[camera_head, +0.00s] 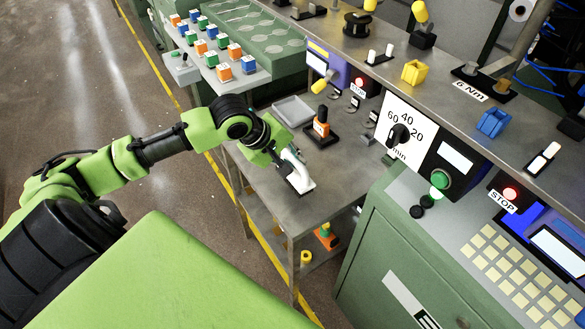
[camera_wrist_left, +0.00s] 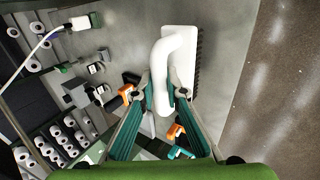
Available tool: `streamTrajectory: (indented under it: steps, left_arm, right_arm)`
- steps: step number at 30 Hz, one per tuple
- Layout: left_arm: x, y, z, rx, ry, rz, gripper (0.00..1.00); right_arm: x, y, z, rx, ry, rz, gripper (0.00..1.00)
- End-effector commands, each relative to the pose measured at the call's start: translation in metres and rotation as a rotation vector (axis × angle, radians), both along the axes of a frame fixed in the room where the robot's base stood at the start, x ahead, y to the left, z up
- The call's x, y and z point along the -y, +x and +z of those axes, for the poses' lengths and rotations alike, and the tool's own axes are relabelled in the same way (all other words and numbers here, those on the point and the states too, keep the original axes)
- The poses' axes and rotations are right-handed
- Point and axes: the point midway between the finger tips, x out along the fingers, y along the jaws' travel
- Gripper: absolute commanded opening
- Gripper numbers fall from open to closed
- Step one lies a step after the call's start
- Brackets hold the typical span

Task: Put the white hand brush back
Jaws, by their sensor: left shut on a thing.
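The white hand brush (camera_head: 296,172) is at the end of my left arm, over the near left part of the grey metal table. My left gripper (camera_head: 277,151) is shut on its handle. In the left wrist view the white brush (camera_wrist_left: 181,58) with its curved handle lies between the two fingertips (camera_wrist_left: 168,93). Its dark bristles show along the right side. A dark patch shows under the brush in the head view; I cannot tell whether it is bristles, a holder or shadow, nor whether the brush touches the table. My right gripper is not in view.
A grey tray (camera_head: 293,111) lies behind the brush. An orange and black tool on a black base (camera_head: 321,129) stands to its right. A green machine (camera_head: 385,255) with a control panel stands right. A raised shelf (camera_head: 440,75) runs behind.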

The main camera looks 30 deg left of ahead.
Motion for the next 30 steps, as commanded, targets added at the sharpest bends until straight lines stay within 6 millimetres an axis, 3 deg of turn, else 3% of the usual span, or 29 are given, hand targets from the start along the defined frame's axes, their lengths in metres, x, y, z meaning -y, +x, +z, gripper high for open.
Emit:
streamTrajectory:
  steps: [9, 15, 26, 27, 28, 30]
  left_arm:
    - [-0.018, 0.013, -0.027, 0.0, 0.0, 0.001, 0.0]
    - [-0.016, 0.012, -0.052, 0.001, -0.001, -0.001, 0.0]
    - [-0.016, 0.012, -0.056, 0.002, 0.0, -0.001, 0.0]
    - [-0.016, 0.012, -0.056, 0.002, 0.001, -0.001, 0.2]
    - [-0.016, 0.012, -0.056, 0.002, 0.001, -0.001, 0.28]
    - [-0.016, 0.012, -0.056, 0.001, 0.001, -0.002, 0.29]
  right_arm:
    - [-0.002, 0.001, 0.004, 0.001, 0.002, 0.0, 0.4]
    - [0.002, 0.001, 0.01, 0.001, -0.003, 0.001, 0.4]
    - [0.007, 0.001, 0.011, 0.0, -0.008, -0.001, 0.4]
    - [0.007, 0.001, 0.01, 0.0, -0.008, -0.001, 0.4]
    - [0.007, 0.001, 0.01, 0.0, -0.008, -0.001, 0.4]
    - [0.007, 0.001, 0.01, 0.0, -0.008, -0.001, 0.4]
